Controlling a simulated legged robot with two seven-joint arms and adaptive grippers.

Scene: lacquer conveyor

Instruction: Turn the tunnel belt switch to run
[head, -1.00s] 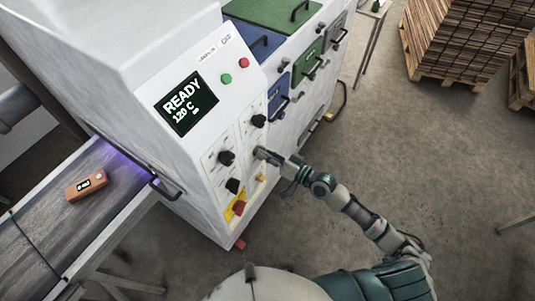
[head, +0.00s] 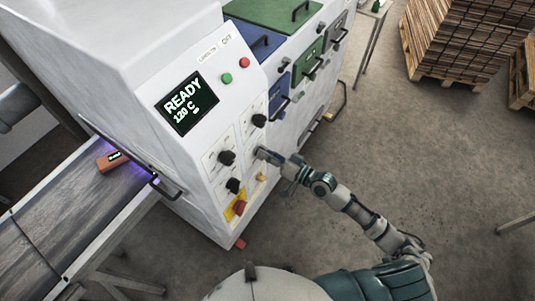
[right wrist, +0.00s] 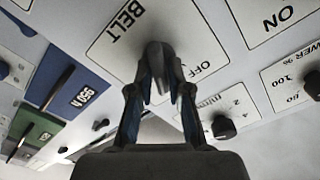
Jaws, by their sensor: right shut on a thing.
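The belt switch is a dark knob (right wrist: 160,55) on a white plate lettered BELT and OFF in the right wrist view. My right gripper (right wrist: 161,88) has its two fingers on either side of this knob and is shut on it. The OFF lettering is beside the knob; I cannot tell exactly where its pointer stands. In the head view my right gripper (head: 268,156) is at the right edge of the machine's front panel and hides the switch. My left gripper is not in view.
The white machine has a READY 120 C display (head: 186,104), a green button (head: 226,78), a red button (head: 244,62) and other black knobs (head: 226,157). An orange block (head: 115,161) is on the conveyor belt (head: 85,205) by the tunnel mouth. Open floor lies right.

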